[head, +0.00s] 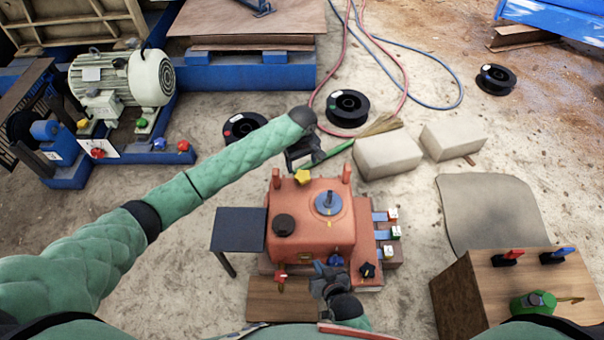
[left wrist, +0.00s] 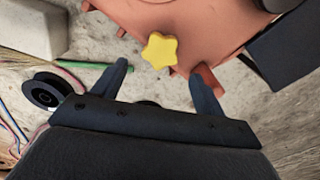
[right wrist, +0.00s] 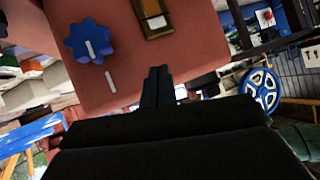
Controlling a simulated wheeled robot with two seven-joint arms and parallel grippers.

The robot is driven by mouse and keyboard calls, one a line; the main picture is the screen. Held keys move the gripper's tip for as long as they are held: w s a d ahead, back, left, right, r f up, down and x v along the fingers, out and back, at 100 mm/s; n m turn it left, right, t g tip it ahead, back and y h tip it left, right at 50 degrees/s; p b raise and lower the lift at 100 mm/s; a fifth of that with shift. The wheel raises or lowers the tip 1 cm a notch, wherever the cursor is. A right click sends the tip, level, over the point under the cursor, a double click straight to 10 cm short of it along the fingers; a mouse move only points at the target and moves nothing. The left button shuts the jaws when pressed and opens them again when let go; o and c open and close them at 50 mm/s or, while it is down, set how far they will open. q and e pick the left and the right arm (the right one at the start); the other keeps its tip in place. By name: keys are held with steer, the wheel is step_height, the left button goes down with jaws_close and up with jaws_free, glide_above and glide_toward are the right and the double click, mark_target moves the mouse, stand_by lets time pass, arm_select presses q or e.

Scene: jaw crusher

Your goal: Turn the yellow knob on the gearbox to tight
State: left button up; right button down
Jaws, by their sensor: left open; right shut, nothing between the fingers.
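The orange gearbox (head: 310,225) stands in the middle of the head view. The yellow star-shaped knob (head: 302,177) is on its far side. In the left wrist view the yellow knob (left wrist: 159,50) lies ahead of and between the spread fingers of my left gripper (left wrist: 157,80), apart from them. My left gripper (head: 306,160) is open and empty, just beyond the gearbox. My right gripper (head: 326,276) is shut and empty at the gearbox's near side. In the right wrist view its closed fingers (right wrist: 158,85) are beside a blue knob (right wrist: 90,41) with a white mark.
A black knob (head: 367,270) and a red-handled valve (head: 281,278) are at the near side. Labelled switches (head: 393,232) line the right side. A dark side table (head: 238,230) stands left, a wooden box (head: 500,285) right. Pale blocks (head: 388,155) lie behind.

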mark_target(302, 175)
arm_select(q)
step_height(302, 175, down, 6)
steer(key=shift+b, duration=0.5)
steer(key=shift+f, duration=0.2)
arm_select(e)
steer(key=w+r+t, duration=0.4)
steer(key=w+r, duration=0.2)
steer(key=r, duration=0.6)
steer(key=shift+a+t+y, duration=0.3)
steer(key=shift+t, duration=0.1)
steer(key=shift+w+r, duration=0.1)
